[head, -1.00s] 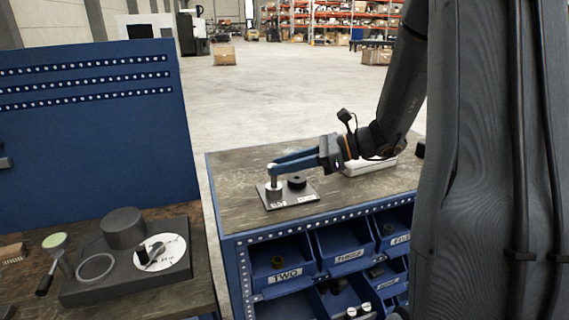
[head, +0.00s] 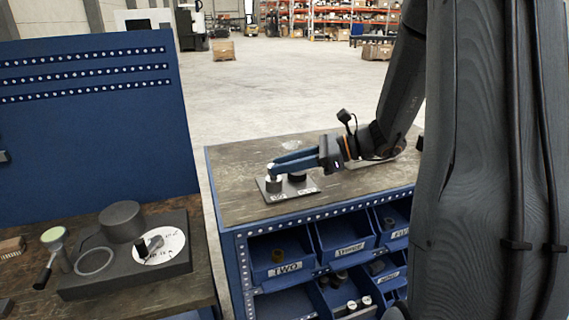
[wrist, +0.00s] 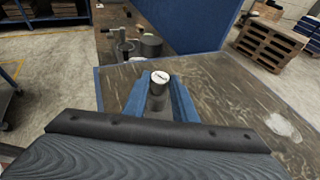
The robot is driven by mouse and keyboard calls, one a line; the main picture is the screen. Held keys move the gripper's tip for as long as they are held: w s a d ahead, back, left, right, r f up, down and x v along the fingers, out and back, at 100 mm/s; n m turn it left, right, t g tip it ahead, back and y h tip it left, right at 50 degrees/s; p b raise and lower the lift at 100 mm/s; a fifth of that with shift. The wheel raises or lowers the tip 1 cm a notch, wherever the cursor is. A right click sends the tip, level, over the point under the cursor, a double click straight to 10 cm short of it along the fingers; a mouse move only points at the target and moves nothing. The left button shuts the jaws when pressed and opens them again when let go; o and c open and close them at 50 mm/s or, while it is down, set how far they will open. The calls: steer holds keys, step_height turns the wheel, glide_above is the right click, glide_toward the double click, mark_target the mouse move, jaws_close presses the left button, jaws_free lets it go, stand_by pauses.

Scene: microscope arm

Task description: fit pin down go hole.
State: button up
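The pin (wrist: 160,77) has a pale, marked round top and stands upright between the two blue fingers of my gripper (wrist: 160,95). In the head view my gripper (head: 272,171) is shut on the pin, right over the left grey boss (head: 274,185) of a flat grey gauge plate (head: 302,195). Little of the pin shows between the fingers and the boss. I cannot tell how deep it sits in the hole. A second dark boss (head: 297,178) is beside it, partly covered by the fingers. The small labels on the plate are too small to read surely.
The plate lies on the worn bench top (head: 235,190), with labelled blue bins (head: 281,272) below its front edge. A pale flat item (head: 380,159) lies behind my wrist, mostly hidden. At left, another bench bears a dark fixture (head: 125,275) with a white dial.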

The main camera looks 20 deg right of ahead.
steer(key=o, duration=0.5)
steer(key=b+v, duration=0.2)
steer(key=v, duration=0.6)
steer(key=shift+a, duration=0.1)
